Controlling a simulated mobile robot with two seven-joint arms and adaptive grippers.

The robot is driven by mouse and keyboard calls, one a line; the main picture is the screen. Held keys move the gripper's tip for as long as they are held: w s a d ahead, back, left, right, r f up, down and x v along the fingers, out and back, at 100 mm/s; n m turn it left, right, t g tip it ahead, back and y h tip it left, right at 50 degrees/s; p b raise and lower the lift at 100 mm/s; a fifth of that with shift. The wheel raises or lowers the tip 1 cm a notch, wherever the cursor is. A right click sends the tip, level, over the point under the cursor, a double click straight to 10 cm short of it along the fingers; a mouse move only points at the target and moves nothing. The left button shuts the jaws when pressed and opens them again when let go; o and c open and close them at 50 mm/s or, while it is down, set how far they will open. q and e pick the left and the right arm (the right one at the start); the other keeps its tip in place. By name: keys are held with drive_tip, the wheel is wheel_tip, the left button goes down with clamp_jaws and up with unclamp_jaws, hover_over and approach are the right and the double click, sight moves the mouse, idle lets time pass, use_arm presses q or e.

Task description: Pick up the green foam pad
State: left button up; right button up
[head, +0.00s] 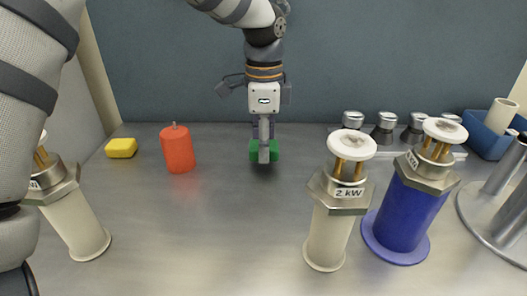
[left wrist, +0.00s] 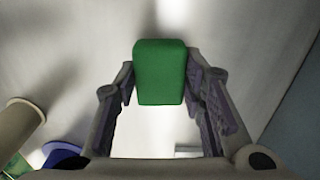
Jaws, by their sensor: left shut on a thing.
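The green foam pad (head: 273,151) is a small green block at the back middle of the grey table in the head view. My left gripper (head: 264,152) reaches down onto it from above and partly covers it. In the left wrist view the green foam pad (left wrist: 160,72) sits between the two fingertips of my left gripper (left wrist: 160,85), which are shut on it. In the head view its underside is hidden, so I cannot tell whether it touches the table. My right gripper is not in view.
A red cylinder (head: 178,149) and a yellow block (head: 121,148) stand to the left. A cream cylinder labelled 2 kW (head: 329,236) and a blue one (head: 405,217) stand front right. A rack of silver-topped things (head: 386,121) and a blue bin (head: 487,141) are behind. The front middle is clear.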

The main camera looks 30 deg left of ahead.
use_arm(q)
drive_tip(key=s+d+r+p, duration=0.1)
drive_tip(key=s+d+r, duration=0.4)
drive_tip(key=d+r, duration=0.6)
drive_tip(key=shift+d, duration=1.05)
